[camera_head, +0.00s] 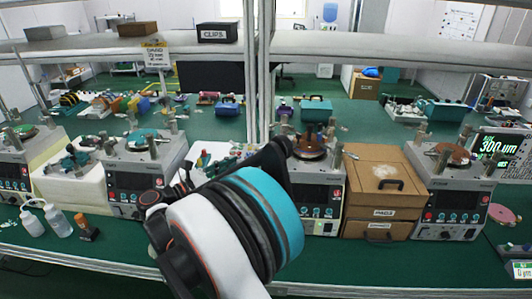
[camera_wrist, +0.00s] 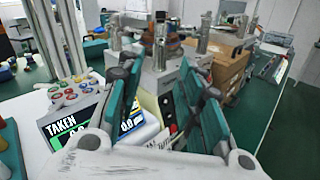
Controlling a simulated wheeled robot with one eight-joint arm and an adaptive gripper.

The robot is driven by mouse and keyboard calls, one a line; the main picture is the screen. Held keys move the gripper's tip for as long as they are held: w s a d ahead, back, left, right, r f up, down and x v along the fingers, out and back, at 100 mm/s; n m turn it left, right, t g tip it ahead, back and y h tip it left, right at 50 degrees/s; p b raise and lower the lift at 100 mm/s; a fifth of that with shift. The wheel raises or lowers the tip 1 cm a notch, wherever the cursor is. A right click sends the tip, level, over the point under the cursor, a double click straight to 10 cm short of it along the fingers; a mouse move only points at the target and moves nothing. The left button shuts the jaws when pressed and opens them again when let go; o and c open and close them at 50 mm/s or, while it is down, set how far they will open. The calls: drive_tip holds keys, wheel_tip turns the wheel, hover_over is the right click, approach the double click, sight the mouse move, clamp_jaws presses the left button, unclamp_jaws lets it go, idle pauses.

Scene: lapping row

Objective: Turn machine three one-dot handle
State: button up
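Four lapping machines stand in a row; the third from the left (camera_head: 318,192) has a brown-topped round plate (camera_head: 310,146), upright posts and a front panel with a screen and buttons. My arm covers its left side in the head view. In the wrist view, a machine with silver posts (camera_wrist: 160,78) stands just beyond my fingers, with a red button on its front; it appears to be the same one. I cannot make out dot marks or tell which part is the one-dot handle. My gripper (camera_wrist: 165,85) has its teal fingers spread apart, with nothing held between them.
Brown drawer boxes (camera_head: 378,190) stand right of the third machine. Left of my fingers in the wrist view are a "TAKEN" display (camera_wrist: 65,138) and a button panel (camera_wrist: 75,92). A shelf (camera_head: 370,46) spans above the bench, with an upright post. The green front strip (camera_head: 350,255) is mostly clear.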

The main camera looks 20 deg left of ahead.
sight(268, 153)
drive_tip(key=b+x, duration=0.2)
drive_tip(key=x, duration=1.1)
drive_tip(key=shift+w+d, duration=0.15)
drive_tip(key=shift+w, duration=0.1)
clamp_jaws()
